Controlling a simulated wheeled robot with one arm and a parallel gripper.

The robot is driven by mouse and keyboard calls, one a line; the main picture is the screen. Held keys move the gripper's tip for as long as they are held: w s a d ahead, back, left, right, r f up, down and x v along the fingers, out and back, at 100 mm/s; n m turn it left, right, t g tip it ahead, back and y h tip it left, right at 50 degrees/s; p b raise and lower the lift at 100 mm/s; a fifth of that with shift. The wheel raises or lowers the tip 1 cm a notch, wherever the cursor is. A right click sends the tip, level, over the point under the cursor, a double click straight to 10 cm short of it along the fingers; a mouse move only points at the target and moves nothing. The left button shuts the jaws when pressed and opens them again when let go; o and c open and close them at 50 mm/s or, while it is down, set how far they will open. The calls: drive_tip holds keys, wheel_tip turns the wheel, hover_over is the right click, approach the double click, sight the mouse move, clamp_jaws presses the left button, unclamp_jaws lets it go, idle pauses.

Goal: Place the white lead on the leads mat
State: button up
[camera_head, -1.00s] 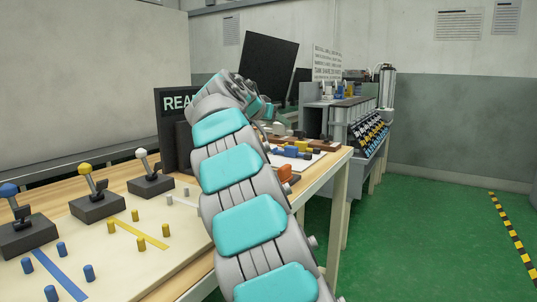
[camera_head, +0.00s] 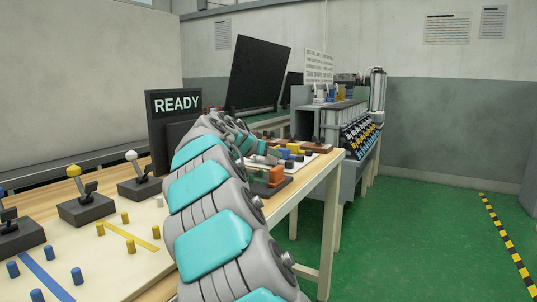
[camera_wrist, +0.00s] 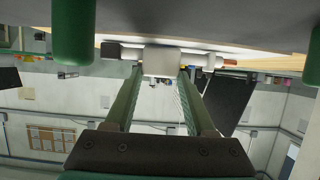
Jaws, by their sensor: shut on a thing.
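My gripper (camera_wrist: 161,72) is shut on the white lead (camera_wrist: 163,60) in the wrist view, its two green fingers on either side of a white block. A dark end sticks out to the left and a pale end with a copper-coloured tip to the right. In the head view my arm hides most of the gripper and the lead. A pale mat (camera_head: 322,150), apparently the leads mat, lies at the table's far right end, with blue, yellow and dark pieces on it. My arm reaches toward it; the gap under the lead cannot be told.
An orange block (camera_head: 276,176) on a dark base stands by the table's right edge, close to my arm. A READY sign (camera_head: 176,104) and a dark monitor (camera_head: 258,74) stand behind. Levers with blue and yellow pegs (camera_head: 131,246) fill the left. Green floor is free at right.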

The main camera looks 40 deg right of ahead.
sight(271, 163)
drive_tip(key=shift+f+b, duration=0.8)
drive_tip(key=shift+f, duration=0.1)
drive_tip(key=o, duration=1)
drive_tip(key=shift+d+f, duration=0.1)
drive_tip(key=o, duration=0.3)
drive_tip(key=shift+s+f, duration=0.1)
drive_tip(key=shift+f, duration=0.15)
drive_tip(key=shift+o, duration=0.2)
drive_tip(key=shift+f, duration=0.25)
drive_tip(key=shift+r+p, duration=0.25)
drive_tip(key=shift+p, duration=0.05)
drive_tip(key=v, duration=0.4)
drive_tip(key=r+v, duration=0.1)
drive_tip(key=v, duration=0.3)
drive_tip(key=r+v, duration=0.1)
drive_tip(key=v, duration=0.4)
drive_tip(key=shift+d+r+p, duration=0.1)
drive_tip(key=shift+d+p, duration=0.25)
